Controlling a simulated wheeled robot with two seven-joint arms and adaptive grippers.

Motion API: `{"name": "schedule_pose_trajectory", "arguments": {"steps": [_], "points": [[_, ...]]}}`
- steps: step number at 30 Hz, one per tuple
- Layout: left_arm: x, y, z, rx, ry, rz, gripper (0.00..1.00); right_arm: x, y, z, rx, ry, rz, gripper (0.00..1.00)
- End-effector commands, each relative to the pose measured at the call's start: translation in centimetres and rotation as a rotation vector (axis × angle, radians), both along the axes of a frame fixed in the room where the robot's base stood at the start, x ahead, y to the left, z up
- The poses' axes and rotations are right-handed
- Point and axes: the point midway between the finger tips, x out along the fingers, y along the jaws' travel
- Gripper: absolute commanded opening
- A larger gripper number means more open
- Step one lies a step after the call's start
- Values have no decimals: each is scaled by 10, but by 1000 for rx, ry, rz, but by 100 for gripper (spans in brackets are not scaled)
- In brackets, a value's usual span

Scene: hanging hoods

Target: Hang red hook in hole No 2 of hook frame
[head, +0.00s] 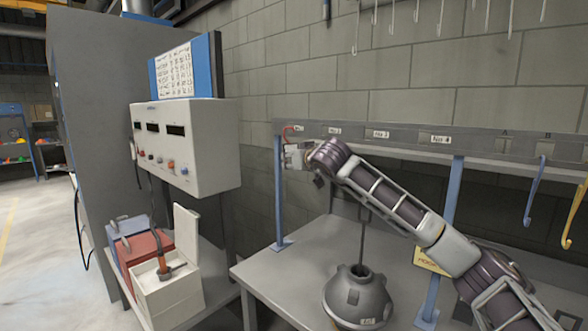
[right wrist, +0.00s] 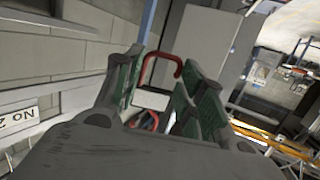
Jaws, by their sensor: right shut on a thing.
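The red hook (right wrist: 163,60) is between the green-padded fingers of my right gripper (right wrist: 158,88), which is shut on it. Its curved top stands out past the fingertips in the right wrist view. In the head view the red hook (head: 288,131) shows as a small red curve above my right gripper (head: 296,153), near the left end of the hook frame (head: 480,143). The frame's No 2 label (right wrist: 17,116) is at the left in the right wrist view. Hole No 2 itself cannot be made out. My left gripper is not in view.
A blue hook (head: 535,190) and a yellow hook (head: 574,212) hang at the frame's right. A grey rounded container (head: 357,297) stands on the table (head: 290,285) below my arm. A white control box (head: 187,145) is at the left.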

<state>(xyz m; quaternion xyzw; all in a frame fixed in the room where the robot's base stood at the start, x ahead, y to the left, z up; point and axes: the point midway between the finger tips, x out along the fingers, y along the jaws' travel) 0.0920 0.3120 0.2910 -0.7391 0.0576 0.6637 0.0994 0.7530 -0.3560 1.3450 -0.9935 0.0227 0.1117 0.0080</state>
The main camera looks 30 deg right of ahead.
Motion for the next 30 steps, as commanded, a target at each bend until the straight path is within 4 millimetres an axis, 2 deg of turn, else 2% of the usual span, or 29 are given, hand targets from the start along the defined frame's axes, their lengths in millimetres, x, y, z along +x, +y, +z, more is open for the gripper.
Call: {"name": "schedule_pose_trajectory", "arguments": {"steps": [8, 18, 30], "points": [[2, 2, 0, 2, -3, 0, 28, 0, 0, 4, 1, -8, 4, 11], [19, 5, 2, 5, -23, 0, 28, 0, -1, 3, 0, -7, 3, 11], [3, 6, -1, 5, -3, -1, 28, -1, -14, 2, 0, -6, 1, 11]]}}
